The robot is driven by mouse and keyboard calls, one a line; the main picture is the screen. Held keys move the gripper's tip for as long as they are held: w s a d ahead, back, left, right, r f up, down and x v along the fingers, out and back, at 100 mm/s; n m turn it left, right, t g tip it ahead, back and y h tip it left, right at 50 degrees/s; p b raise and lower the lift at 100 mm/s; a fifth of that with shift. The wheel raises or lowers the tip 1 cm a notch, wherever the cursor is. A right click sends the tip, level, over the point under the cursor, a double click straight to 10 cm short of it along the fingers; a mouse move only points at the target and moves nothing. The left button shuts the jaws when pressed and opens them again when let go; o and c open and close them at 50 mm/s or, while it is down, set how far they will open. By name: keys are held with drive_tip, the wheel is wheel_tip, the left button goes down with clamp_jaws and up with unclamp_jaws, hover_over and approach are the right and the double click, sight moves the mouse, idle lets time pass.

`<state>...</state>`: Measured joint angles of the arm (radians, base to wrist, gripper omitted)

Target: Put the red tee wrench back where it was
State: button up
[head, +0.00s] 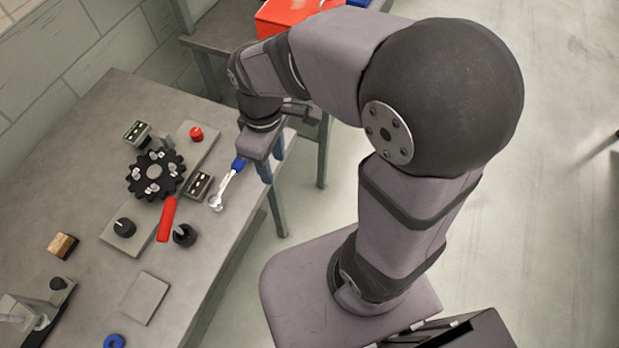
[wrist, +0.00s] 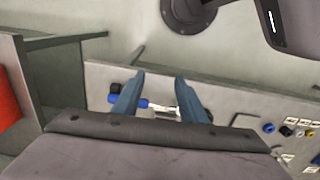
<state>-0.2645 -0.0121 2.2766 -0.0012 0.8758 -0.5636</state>
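A long red handle (head: 167,218) lies across the front part of a grey fixture plate (head: 118,238) on the table; it may be the red tee wrench, but I cannot make out a tee shape. A silver wrench with a blue handle (head: 229,184) lies near the table's right edge. Its blue end (wrist: 128,101) also shows in the wrist view, beyond my fingers. My gripper (head: 271,163) is by the table's right edge, just right of the blue handle. In the wrist view its blue fingers (wrist: 160,76) stand apart with nothing seen clamped between them.
A black toothed wheel (head: 155,174) sits on the plate, with black knobs (head: 184,235) and a red knob (head: 196,134) nearby. Small dark boxes (head: 198,184), a wooden block (head: 62,245) and a blue ring (head: 114,341) lie around. A red box (head: 283,14) stands behind.

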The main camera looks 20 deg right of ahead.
drive_tip(key=s+d+f+m, duration=0.3)
drive_tip(key=s+d+m, duration=0.2)
drive_tip(key=d+m, duration=0.2)
drive_tip(key=m, duration=0.2)
drive_tip(key=shift+s+d+f+m, duration=0.25)
drive_tip(key=shift+s+f+m, duration=0.05)
drive_tip(key=shift+s+f, duration=0.05)
idle(0.6)
